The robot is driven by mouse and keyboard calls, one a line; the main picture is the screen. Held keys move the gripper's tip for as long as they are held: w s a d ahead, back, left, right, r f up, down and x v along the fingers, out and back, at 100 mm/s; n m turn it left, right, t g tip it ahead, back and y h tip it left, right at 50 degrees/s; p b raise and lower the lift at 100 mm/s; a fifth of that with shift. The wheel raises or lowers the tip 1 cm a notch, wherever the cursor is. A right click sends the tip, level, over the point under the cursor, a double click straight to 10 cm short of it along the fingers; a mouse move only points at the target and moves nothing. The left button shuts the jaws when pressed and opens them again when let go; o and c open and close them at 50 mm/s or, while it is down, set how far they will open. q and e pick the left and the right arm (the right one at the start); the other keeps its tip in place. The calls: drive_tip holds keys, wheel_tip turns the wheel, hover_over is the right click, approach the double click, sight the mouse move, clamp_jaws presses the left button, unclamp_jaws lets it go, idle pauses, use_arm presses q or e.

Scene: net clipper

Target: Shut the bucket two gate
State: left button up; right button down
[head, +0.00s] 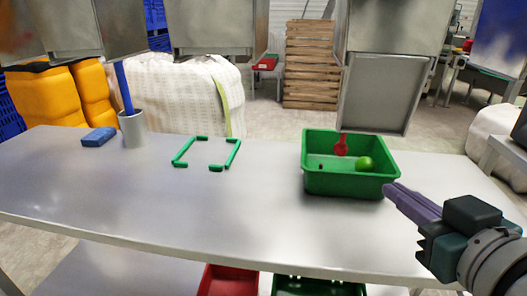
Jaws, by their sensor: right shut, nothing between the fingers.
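Grey metal buckets hang along the top of the head view. Under the right-centre bucket (396,27), a flat grey gate (376,94) hangs down, swung open over the back of the green crate. A red piece (341,146) shows at the gate's lower left; I cannot tell whether it is fixed to the gate or stands in the crate. The undersides of the other buckets show no hanging gate. My right gripper (391,191) has purple fingers, shut and empty, at the crate's right front corner, below and right of the gate. My left gripper is not in view.
The green crate (345,183) on the table (250,220) holds a green round fruit (365,163) and a small dark item. A green marked outline (208,167), a blue sponge (98,137) and a grey cup (132,128) are to the left. The table's front is clear.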

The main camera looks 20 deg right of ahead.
wheel_tip(320, 180, down, 4)
drive_tip(key=s+t+b, duration=0.1)
drive_tip(key=t+b, duration=0.4)
drive_tip(key=b, duration=0.1)
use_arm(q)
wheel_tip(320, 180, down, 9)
use_arm(e)
drive_tip(key=w+d+r+n+t+y, duration=0.1)
drive_tip(key=w+r, duration=0.2)
drive_tip(key=w, duration=0.9)
drive_tip(key=shift+w+r, duration=0.2)
drive_tip(key=shift+r, duration=0.05)
